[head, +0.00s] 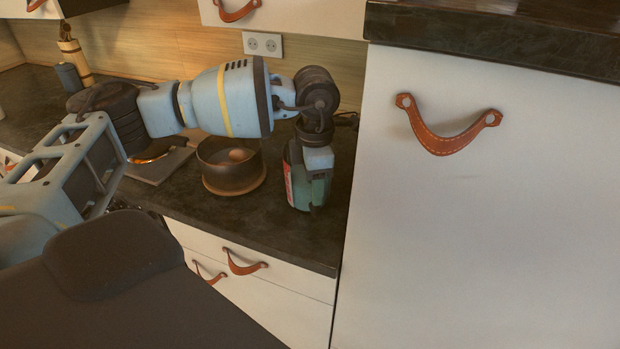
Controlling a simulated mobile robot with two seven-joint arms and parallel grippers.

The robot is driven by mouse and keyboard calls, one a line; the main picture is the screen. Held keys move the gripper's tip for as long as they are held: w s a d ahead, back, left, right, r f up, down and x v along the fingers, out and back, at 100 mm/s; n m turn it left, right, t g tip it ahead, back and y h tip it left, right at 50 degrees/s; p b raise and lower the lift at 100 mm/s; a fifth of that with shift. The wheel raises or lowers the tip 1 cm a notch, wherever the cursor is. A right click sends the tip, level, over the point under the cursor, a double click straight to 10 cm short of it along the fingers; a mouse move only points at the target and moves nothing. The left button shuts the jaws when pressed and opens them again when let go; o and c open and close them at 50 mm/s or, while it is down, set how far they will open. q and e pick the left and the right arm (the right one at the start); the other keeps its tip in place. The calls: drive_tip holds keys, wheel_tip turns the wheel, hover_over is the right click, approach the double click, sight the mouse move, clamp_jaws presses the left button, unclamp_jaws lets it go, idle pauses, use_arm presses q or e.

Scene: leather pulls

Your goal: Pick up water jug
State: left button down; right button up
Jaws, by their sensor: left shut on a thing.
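My left arm reaches in from the left across the dark counter. Its gripper (308,190) points down near the counter's right end, beside the tall white cabinet. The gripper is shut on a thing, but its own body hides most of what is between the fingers. A teal part with a red strip shows at its lower end; I cannot tell whether this is gripper or held thing. I cannot clearly make out a water jug. My right gripper is not in view.
A dark round pot (230,180) with a wooden-coloured base stands left of the gripper. The tall white cabinet (480,230), with a leather pull (445,140), bounds the counter (270,225) at right. A utensil holder (75,60) and a grey canister (68,77) stand at the back left.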

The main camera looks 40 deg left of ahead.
use_arm(q)
drive_tip(key=shift+r, duration=0.2)
drive_tip(key=shift+r, duration=1.25)
drive_tip(key=s+r, duration=0.2)
drive_tip(key=s, duration=1.3)
drive_tip(key=shift+s+a+b, duration=0.25)
drive_tip(key=shift+s+b, duration=0.1)
drive_tip(key=shift+b, duration=0.05)
drive_tip(key=shift+s+r, duration=0.1)
drive_tip(key=shift+s, duration=0.05)
drive_tip(key=shift+d, duration=0.1)
